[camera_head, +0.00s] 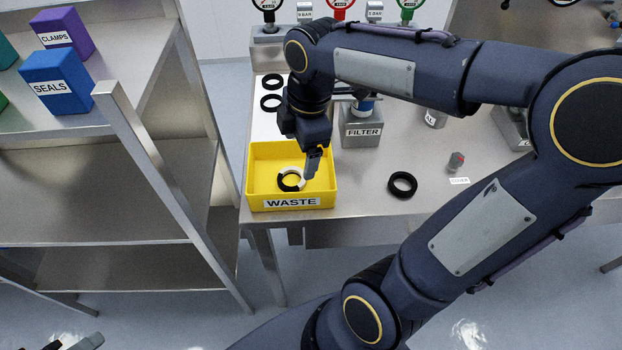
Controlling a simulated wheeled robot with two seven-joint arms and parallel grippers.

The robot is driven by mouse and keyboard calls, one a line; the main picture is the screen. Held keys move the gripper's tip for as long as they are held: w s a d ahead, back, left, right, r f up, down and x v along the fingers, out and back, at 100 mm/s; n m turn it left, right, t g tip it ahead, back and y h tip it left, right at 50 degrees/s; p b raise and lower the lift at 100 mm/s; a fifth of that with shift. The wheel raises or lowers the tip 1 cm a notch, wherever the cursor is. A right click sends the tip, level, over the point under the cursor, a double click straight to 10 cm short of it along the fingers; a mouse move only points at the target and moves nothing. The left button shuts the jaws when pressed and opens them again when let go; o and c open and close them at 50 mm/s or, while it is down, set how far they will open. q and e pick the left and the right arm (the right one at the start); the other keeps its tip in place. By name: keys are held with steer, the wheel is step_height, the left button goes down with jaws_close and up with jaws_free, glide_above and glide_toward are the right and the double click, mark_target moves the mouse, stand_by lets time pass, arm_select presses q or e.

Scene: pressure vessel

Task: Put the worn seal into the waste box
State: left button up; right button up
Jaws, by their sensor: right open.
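The yellow waste box (254,187), labelled WASTE, stands at the table's front left corner. A ring seal, part black and part pale (283,184), lies inside it, seemingly on its floor; I take it for the worn seal. My right gripper (311,170) points down into the box, just right of and above the ring. Its jaws are open, seen nearly edge-on, and the ring appears free of them. A small grey and black part at the bottom left edge (86,342) may be my left gripper; its jaws do not show clearly.
A black ring (402,184) lies on the table (360,205) right of the box. Two more black rings (272,82) lie behind the box on a white mat. A FILTER block (361,133) stands close behind right. A shelf (90,180) with labelled boxes is at left.

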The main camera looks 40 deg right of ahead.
steer(key=s+a+f+m+t+y, duration=0.2)
steer(key=s+a+m+t, duration=0.2)
steer(key=s+m, duration=0.8)
steer(key=m, duration=0.5)
steer(key=shift+s+f+y, duration=0.15)
steer(key=shift+f+y, duration=0.05)
steer(key=shift+y, duration=0.2)
